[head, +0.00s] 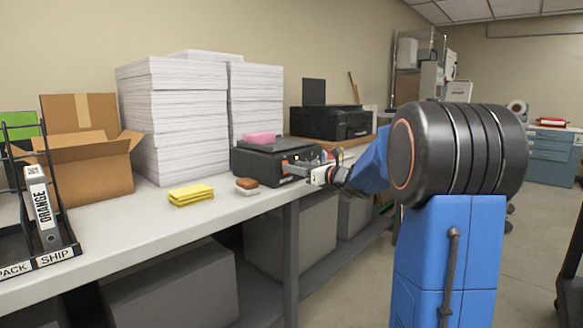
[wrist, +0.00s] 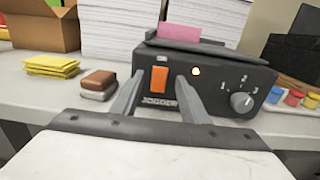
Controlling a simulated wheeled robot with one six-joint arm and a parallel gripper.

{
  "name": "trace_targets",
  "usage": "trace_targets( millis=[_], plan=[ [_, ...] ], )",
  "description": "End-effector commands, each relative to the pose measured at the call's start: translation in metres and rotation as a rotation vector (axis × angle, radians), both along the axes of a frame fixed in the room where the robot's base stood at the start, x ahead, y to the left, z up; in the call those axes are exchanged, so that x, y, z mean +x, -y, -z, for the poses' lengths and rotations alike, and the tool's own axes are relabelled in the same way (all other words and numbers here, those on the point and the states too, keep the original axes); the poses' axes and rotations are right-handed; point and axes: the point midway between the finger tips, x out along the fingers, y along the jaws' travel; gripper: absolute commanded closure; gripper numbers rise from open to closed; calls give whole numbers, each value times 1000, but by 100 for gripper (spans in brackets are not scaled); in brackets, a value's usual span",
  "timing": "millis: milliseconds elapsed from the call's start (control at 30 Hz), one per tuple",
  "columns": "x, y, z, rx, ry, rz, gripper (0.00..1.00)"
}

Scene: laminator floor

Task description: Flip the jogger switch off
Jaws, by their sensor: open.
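The jogger (head: 262,163) is a low black machine on the bench with a pink pad on top. In the wrist view its front panel (wrist: 213,80) shows an orange rocker switch (wrist: 159,79) under a small label reading "ON", with "JOGGER" lettered below. In the head view my gripper (head: 300,168) is at the jogger's front.
Yellow cloths (head: 191,194) and a brown-and-white sponge (head: 247,186) lie left of the jogger. Tall paper stacks (head: 175,115) and an open cardboard box (head: 88,150) stand further left. A black printer (head: 331,122) is behind. Small colored pots (wrist: 292,97) sit to the right.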

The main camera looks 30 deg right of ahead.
Motion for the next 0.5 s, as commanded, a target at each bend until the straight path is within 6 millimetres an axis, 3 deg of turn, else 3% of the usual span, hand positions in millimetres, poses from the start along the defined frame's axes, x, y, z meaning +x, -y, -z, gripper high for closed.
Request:
trace_targets(
  millis=[200,500],
  plan=[
    [19,-7,0,0,0,-1,59],
    [22,-9,0,0,0,0,59]
  ],
)
